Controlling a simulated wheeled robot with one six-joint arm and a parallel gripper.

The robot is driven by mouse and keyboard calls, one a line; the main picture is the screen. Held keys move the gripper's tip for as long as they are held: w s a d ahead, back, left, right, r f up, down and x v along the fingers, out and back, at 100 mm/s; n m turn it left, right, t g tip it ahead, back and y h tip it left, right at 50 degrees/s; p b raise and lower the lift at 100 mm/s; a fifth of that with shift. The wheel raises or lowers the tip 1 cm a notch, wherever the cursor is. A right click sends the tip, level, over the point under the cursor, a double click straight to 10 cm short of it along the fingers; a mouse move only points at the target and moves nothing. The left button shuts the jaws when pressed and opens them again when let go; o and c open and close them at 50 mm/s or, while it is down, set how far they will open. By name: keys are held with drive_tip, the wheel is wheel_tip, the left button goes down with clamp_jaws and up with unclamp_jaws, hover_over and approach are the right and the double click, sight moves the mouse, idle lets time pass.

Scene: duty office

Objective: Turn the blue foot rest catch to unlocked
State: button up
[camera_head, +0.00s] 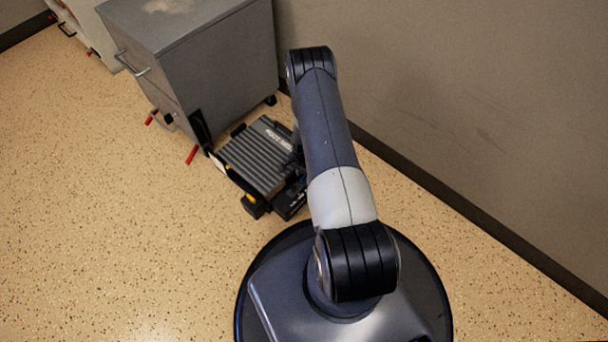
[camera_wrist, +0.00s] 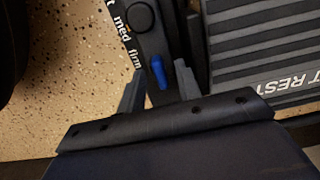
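The foot rest (camera_head: 258,158) lies on the floor beside a grey cabinet, with a dark ribbed top. In the wrist view its ribbed top (camera_wrist: 262,50) is at the right, with "REST" lettering. The blue catch (camera_wrist: 158,73) is a small upright-looking lever on a black side panel (camera_wrist: 152,42). My gripper (camera_wrist: 159,68) is open, with one grey finger on each side of the catch. I cannot tell whether either finger touches it. In the head view my arm hides most of the gripper and the catch. No locked or unlocked marking is readable.
A black round knob (camera_wrist: 140,17) sits on the same panel, near printed "med" and "firm". The grey cabinet (camera_head: 215,70) stands behind the foot rest, with red-tipped parts (camera_head: 191,155) at its foot. A wall (camera_head: 450,110) is at the right. Floor (camera_head: 110,220) is clear at left.

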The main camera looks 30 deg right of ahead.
clamp_jaws()
drive_tip(key=shift+n+b, duration=0.35)
drive_tip(key=shift+n, duration=0.05)
drive_tip(key=shift+f+n+b, duration=0.1)
drive_tip(key=shift+n+b, duration=0.55)
drive_tip(key=shift+n, duration=0.35)
drive_tip(key=n+b, duration=0.1)
drive_tip(key=n, duration=0.2)
drive_tip(key=shift+n+b, duration=0.4)
drive_tip(key=n+b, duration=0.2)
drive_tip(key=n, duration=0.3)
drive_tip(key=n+b, duration=0.1)
drive_tip(key=n, duration=0.5)
drive_tip(key=shift+n, duration=0.3)
